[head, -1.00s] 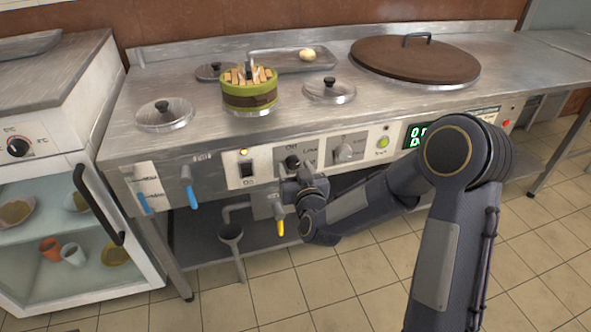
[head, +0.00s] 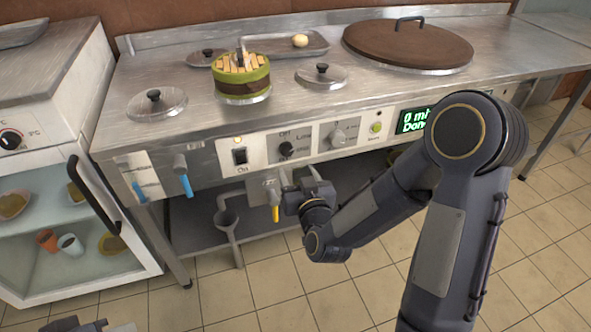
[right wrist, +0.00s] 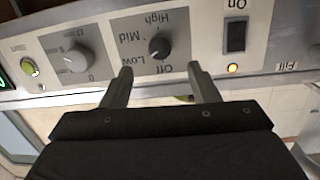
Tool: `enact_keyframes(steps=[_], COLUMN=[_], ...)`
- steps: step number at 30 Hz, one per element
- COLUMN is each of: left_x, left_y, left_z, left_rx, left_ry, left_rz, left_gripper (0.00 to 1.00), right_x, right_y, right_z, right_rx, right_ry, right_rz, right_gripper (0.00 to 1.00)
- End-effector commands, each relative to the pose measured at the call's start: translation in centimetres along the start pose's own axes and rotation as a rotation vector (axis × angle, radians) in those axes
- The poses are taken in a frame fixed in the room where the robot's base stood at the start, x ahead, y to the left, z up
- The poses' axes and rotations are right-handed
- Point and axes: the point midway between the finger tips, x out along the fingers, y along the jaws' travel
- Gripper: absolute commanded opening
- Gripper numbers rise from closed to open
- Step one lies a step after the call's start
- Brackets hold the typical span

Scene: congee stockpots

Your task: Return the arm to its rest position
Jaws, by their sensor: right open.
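My right gripper (head: 298,178) is open and empty, just in front of and below the stove's control panel (head: 215,160). In the right wrist view its two fingers (right wrist: 160,74) stand apart, pointing at the panel, with nothing between them. The heat knob (head: 286,148), marked Off and Low, is clear of the fingers in the head view. My right arm (head: 375,205) is bent and reaches in from the lower right. A small part that seems to be my left gripper (head: 80,326) shows at the bottom left edge, too cut off to read.
A blue-handled tap (head: 186,185) is further left. A glass-fronted fridge (head: 75,215) stands at left. The tiled floor in front is open.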

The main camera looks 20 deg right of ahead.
Motion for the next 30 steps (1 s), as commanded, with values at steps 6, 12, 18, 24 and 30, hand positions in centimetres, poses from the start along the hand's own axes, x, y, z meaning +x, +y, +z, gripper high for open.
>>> enact_keyframes(steps=[6,12,18,24,30], left_x=[0.0,0.0,0.0,0.0,0.0], left_y=[0.0,0.0,0.0,0.0,0.0], left_z=[0.0,0.0,0.0,0.0,0.0], left_rx=[0.000,0.000,0.000,0.000,0.000], left_ry=[0.000,0.000,0.000,0.000,0.000], left_rz=[0.000,0.000,0.000,0.000,0.000], left_gripper=[0.21,0.21,0.21,0.21,0.21], right_x=[0.0,-1.0,-5.6,-13.3,-20.0], right_y=[0.0,0.6,1.7,2.9,3.7], right_z=[-0.1,-1.7,-3.3,-3.2,-2.3], right_rx=[0.001,0.042,0.121,0.192,0.243], right_ry=[-0.002,-0.097,-0.334,-0.595,-0.789], right_rz=[-0.002,-0.053,-0.138,-0.178,-0.179], right_gripper=[0.55,0.55,0.55,0.55,0.55])
